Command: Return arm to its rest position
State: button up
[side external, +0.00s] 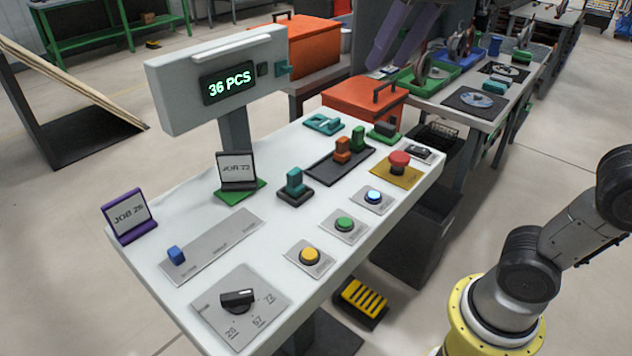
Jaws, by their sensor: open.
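My arm rises from a yellow base at the lower right. Its upper links leave the picture at the right edge, so my gripper is out of view. The white control table (190,205) stands left of my arm, with clear space between them. No part of my arm that shows touches the table or anything on it.
The table carries a display (228,85) reading 36 PCS, a rotary knob (238,299), yellow (309,256), green (344,224) and blue (374,196) buttons, and a red stop button (399,161). A second bench (455,112) stands behind. The floor right of it is clear.

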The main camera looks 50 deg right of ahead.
jog(key=s+d+f+n, duration=0.1)
jog(key=s+f, duration=0.4)
jog(key=f, duration=0.4)
jog(key=s+d+f+n, duration=0.1)
jog(key=s+f, duration=0.4)
jog(key=f, duration=0.5)
jog(key=shift+s+d+n+t+h, duration=0.25)
jog(key=shift+d+n+t+h, duration=0.05)
jog(key=shift+d+t, duration=0.1)
dwell(0.5)
